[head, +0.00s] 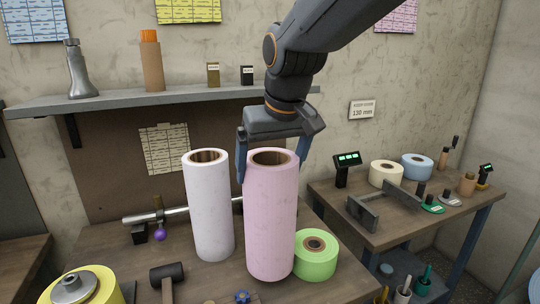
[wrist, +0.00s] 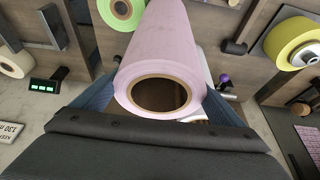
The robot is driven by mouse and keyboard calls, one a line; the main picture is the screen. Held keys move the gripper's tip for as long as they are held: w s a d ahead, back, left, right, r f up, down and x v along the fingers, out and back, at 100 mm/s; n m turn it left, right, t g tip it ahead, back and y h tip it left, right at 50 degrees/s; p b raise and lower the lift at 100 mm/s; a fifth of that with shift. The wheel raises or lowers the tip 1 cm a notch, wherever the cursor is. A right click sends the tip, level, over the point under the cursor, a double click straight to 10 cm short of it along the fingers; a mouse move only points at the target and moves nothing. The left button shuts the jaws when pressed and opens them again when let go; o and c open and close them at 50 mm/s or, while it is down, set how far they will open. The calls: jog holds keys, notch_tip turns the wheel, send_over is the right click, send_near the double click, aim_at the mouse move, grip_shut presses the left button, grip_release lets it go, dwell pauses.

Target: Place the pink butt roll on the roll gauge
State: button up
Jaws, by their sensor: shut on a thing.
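The pink butt roll (head: 270,222) stands upright, a tall pink cylinder with a brown core. My gripper (head: 271,172) reaches down from above, with its blue fingers on either side of the roll's upper end, shut on it. In the wrist view the pink roll (wrist: 165,45) sits between the fingers, its open core facing the camera. I cannot tell whether its lower end touches the workbench. A grey frame with upright end plates (head: 376,210) on the right table looks like the roll gauge. It stands empty, beside a display with green digits (head: 347,166).
A tall white roll (head: 210,215) stands close left of the pink roll; a short green roll (head: 315,258) is close right. A mallet (head: 167,275) and yellow roll (head: 88,287) lie front left. Cream (head: 386,174) and blue (head: 417,166) rolls sit behind the grey frame.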

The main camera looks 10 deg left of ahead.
aim_at(270, 216)
jog(key=shift+f, duration=1.6)
jog(key=o, duration=1.8)
jog(key=shift+f, duration=0.15)
